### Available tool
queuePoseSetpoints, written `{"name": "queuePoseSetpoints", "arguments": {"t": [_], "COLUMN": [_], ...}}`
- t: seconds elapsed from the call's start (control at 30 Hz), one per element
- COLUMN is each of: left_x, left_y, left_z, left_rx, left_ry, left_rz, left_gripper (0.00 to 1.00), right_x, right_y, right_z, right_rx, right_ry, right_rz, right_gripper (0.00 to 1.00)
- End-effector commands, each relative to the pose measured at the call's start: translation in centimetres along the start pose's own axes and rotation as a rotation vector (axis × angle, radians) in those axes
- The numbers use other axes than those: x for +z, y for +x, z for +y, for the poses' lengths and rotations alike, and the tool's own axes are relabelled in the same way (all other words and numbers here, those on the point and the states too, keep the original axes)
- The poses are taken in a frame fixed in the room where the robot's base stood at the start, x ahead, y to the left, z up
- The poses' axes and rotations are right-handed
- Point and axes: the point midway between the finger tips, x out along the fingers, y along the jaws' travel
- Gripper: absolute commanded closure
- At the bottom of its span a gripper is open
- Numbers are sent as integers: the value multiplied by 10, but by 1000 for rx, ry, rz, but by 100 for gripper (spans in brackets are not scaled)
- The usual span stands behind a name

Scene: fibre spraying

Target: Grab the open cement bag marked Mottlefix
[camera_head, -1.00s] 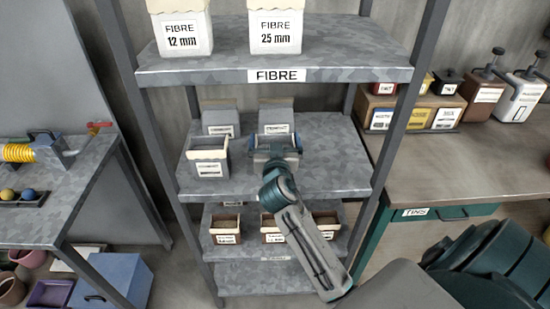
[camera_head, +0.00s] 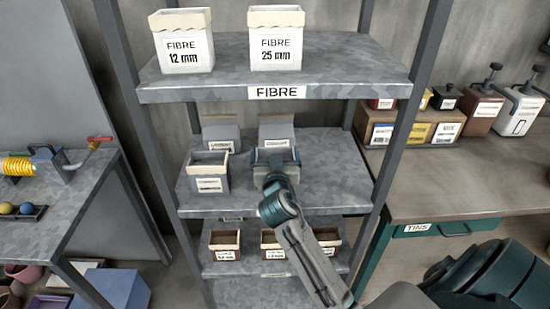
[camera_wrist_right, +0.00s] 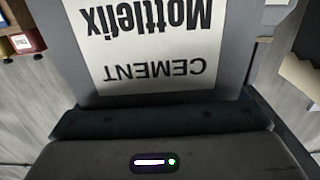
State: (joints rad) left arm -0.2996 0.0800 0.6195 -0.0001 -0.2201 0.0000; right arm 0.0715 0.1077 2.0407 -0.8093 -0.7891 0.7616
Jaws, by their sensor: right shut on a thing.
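A grey cement bag (camera_head: 277,131) stands at the back right of the middle shelf. In the right wrist view its label (camera_wrist_right: 150,45) shows upside down and reads "CEMENT Mottlefix". My right gripper (camera_head: 275,158) is at the front of this bag, its fingers on either side of it, shut on it. The gripper hides the bag's lower part, and I cannot clearly see whether its top is open. A second grey bag (camera_head: 221,132) stands at the back left. A grey bag with an open cream rim (camera_head: 208,172) stands at the front left. My left gripper is out of view.
The upper shelf (camera_head: 340,68) with two fibre bags (camera_head: 185,48) overhangs the middle one. Shelf posts (camera_head: 400,130) stand at both sides. Small boxes (camera_head: 224,243) sit on the lower shelf. The middle shelf's right part (camera_head: 340,180) is clear.

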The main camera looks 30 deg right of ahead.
Motion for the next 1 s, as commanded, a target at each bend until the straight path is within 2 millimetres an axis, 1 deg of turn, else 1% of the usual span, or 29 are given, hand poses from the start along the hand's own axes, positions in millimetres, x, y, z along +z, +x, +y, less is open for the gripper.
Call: {"name": "queuePoseSetpoints", "arguments": {"t": [0.3, 0.47, 0.77, 1.0], "left_x": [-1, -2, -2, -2], "left_y": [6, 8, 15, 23], "left_z": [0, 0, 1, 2], "left_rx": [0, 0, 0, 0], "left_ry": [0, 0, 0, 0], "left_rz": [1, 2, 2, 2], "left_gripper": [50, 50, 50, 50], "right_x": [-22, -29, -30, -32], "right_y": [0, -1, -20, -44], "right_z": [0, 1, 16, 36], "right_rx": [-1, -1, -2, -2], "right_ry": [3, 2, 0, -1], "right_rz": [7, 5, 5, 5], "right_gripper": [75, 75, 75, 75]}}
